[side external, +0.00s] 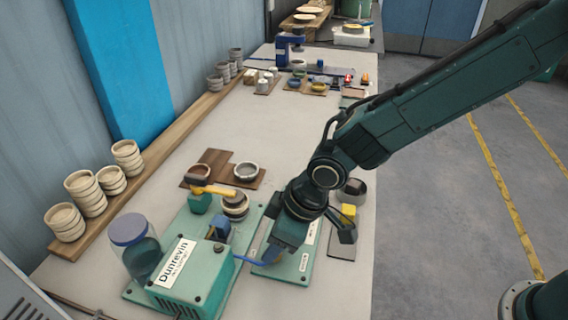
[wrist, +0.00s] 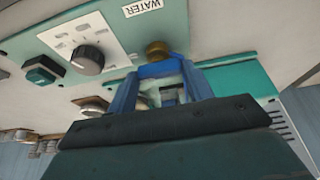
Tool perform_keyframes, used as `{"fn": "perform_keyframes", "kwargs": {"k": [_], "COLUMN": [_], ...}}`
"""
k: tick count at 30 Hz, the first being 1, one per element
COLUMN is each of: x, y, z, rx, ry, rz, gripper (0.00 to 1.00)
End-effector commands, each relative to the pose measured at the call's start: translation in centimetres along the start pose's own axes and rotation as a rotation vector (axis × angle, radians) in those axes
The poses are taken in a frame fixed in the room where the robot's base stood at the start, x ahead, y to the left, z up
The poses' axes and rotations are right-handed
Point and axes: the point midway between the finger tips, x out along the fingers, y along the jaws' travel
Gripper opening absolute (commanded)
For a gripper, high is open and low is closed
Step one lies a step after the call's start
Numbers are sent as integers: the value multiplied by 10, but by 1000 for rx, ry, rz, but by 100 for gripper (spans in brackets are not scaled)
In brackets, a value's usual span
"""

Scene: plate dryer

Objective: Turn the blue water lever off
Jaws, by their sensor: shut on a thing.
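The blue water lever (wrist: 160,69) shows in the wrist view, beside a brass fitting (wrist: 157,50) on the teal machine panel. A WATER label (wrist: 142,8) is on the panel above it. My gripper (wrist: 161,86) is shut on the lever, with one finger on each side of it. The fingers hide part of the lever, and its exact angle is hard to tell. In the side view my gripper (side external: 273,256) is low over the teal panel, right of the Dunrevin box (side external: 190,280), and mostly covers the lever.
A dark round knob (wrist: 88,60) and a dark green switch (wrist: 43,70) sit on the panel to the left of the lever. A glass jar (side external: 137,250) stands left of the box. Bowls (side external: 246,171) lie farther back.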

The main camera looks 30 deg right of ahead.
Motion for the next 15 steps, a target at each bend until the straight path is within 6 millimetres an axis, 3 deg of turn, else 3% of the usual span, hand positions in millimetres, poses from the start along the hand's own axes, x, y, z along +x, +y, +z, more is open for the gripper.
{"fn": "perform_keyframes", "kwargs": {"k": [7, 8, 11, 15], "x": [-1, -1, -1, 0], "y": [1, 1, 1, 0], "z": [-1, -1, -1, -1], "rx": [4, 4, 4, 2], "ry": [3, 3, 3, 2], "rz": [2, 2, 1, 0], "gripper": [28, 53, 72, 73]}}
